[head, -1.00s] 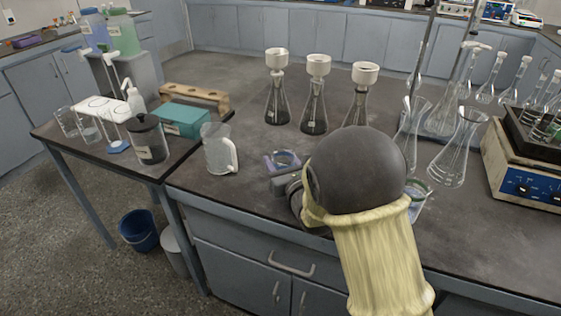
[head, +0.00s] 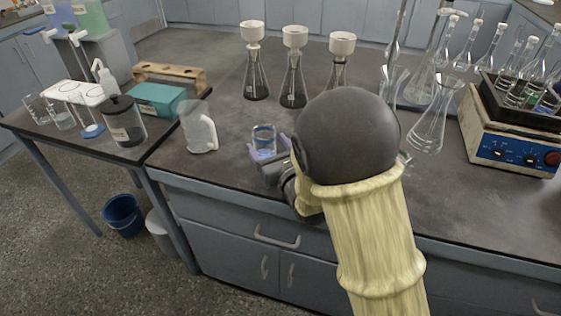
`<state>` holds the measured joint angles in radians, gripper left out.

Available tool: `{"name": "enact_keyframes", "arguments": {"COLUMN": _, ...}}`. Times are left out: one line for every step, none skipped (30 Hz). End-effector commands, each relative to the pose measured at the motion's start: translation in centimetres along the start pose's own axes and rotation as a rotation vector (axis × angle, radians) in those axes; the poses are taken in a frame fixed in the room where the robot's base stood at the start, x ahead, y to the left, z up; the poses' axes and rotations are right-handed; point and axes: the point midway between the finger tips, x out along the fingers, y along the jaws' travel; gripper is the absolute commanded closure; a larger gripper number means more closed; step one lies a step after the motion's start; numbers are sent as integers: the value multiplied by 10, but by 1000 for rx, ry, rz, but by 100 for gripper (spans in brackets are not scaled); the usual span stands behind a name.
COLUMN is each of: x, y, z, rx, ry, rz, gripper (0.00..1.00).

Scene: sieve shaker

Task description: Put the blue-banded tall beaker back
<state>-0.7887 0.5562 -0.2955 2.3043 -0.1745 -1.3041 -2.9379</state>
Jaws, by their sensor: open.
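The blue-banded beaker (head: 264,135) is a small clear glass with blue near its rim. It stands upright on the dark bench, left of my forearm. My gripper (head: 269,152) is low over the bench with its purple fingers open, one at each side of the beaker's lower part. I cannot tell whether either finger touches the glass. My wrist hides part of the gripper and the bench to its right.
A clear pitcher (head: 198,128) stands just left of the beaker. Several funnel-topped flasks (head: 292,82) stand behind it. An empty flask (head: 433,120) and a hotplate (head: 511,140) are right. A side table (head: 65,139) holds a jar (head: 124,122), teal box (head: 160,99) and white rack (head: 77,93).

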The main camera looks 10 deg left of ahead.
Motion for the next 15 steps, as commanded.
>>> {"name": "enact_keyframes", "arguments": {"x": -10, "y": 0, "z": 0, "rx": 1, "ry": 1, "rz": 0, "gripper": 28}}
{"name": "enact_keyframes", "arguments": {"x": -15, "y": 0, "z": 0, "rx": 1, "ry": 1, "rz": 0, "gripper": 28}}
{"name": "enact_keyframes", "arguments": {"x": -22, "y": 0, "z": 0, "rx": 0, "ry": 2, "rz": 0, "gripper": 28}}
{"name": "enact_keyframes", "arguments": {"x": -28, "y": 0, "z": 0, "rx": 1, "ry": 2, "rz": 0, "gripper": 28}}
{"name": "enact_keyframes", "arguments": {"x": -33, "y": 0, "z": 0, "rx": 1, "ry": 1, "rz": 1, "gripper": 28}}
{"name": "enact_keyframes", "arguments": {"x": -40, "y": 0, "z": 0, "rx": 1, "ry": 1, "rz": 1, "gripper": 28}}
{"name": "enact_keyframes", "arguments": {"x": -45, "y": 0, "z": 0, "rx": 1, "ry": 1, "rz": 0, "gripper": 28}}
{"name": "enact_keyframes", "arguments": {"x": -50, "y": 0, "z": 0, "rx": 1, "ry": 2, "rz": 0, "gripper": 28}}
{"name": "enact_keyframes", "arguments": {"x": -55, "y": 0, "z": 0, "rx": 0, "ry": 1, "rz": 0, "gripper": 28}}
{"name": "enact_keyframes", "arguments": {"x": -58, "y": 0, "z": 0, "rx": 0, "ry": 0, "rz": 0, "gripper": 28}}
{"name": "enact_keyframes", "arguments": {"x": -62, "y": 0, "z": 0, "rx": 0, "ry": 1, "rz": -1, "gripper": 28}}
{"name": "enact_keyframes", "arguments": {"x": -65, "y": 0, "z": 0, "rx": 0, "ry": 1, "rz": 0, "gripper": 28}}
{"name": "enact_keyframes", "arguments": {"x": -66, "y": 0, "z": 0, "rx": 0, "ry": 0, "rz": 0, "gripper": 28}}
{"name": "enact_keyframes", "arguments": {"x": -67, "y": 0, "z": 0, "rx": 0, "ry": -1, "rz": 0, "gripper": 28}}
{"name": "enact_keyframes", "arguments": {"x": -68, "y": 0, "z": 0, "rx": 0, "ry": -1, "rz": 0, "gripper": 28}}
